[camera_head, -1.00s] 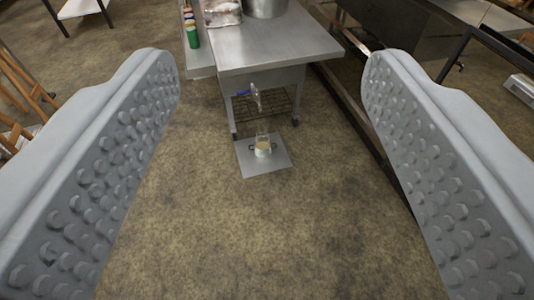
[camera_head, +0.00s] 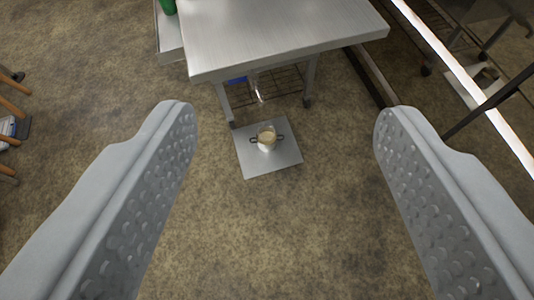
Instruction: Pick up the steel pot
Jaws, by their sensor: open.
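The steel pot (camera_head: 267,141) is small, with two dark side handles and something tan inside or at its top. It stands upright on a square grey plate (camera_head: 262,166) on the floor, in front of a steel table. My gripper (camera_head: 285,110) is open and empty, with one textured finger at each side of the picture. The pot shows between the fingers, well beyond them and lower down; nothing touches it.
The steel table (camera_head: 280,32) stands just behind the plate, its top overhanging a wire shelf (camera_head: 275,85) and wheeled legs. A blue-handled item (camera_head: 238,80) hangs near its front edge. Metal rails run at the right. The brown floor in front of the plate is clear.

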